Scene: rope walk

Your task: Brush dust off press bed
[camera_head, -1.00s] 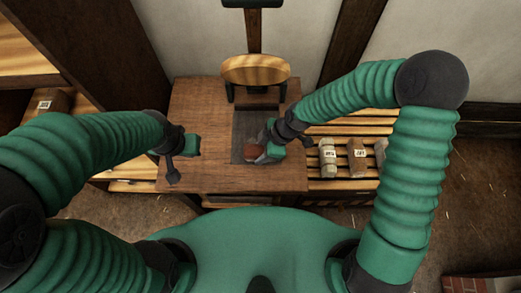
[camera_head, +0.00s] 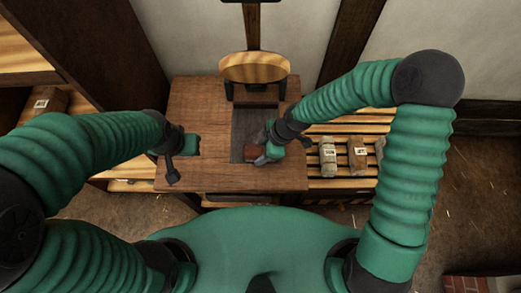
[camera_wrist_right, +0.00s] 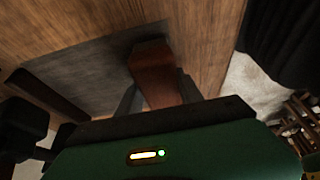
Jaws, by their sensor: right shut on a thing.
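The press bed (camera_head: 244,122) is a dark grey rectangle set in the wooden table, below a round wooden piece. My right gripper (camera_head: 266,152) is shut on a reddish-brown block-like brush (camera_head: 254,154) over the front part of the bed. In the right wrist view, the brush (camera_wrist_right: 153,70) sits between the two fingers and overlaps the edge of the grey bed (camera_wrist_right: 85,75). Its bristles are hidden, and I cannot tell whether it touches the bed. I cannot make out dust. My left gripper (camera_head: 188,145) is over the left part of the table, away from the bed; its jaws are unclear.
The wooden table (camera_head: 205,100) is bare to the left of the bed. The round wooden piece (camera_head: 254,67) stands on dark supports behind the bed. A slatted shelf (camera_head: 318,184) on the right holds several labelled bundles (camera_head: 328,155). Another shelf with a labelled package (camera_head: 44,103) is at left.

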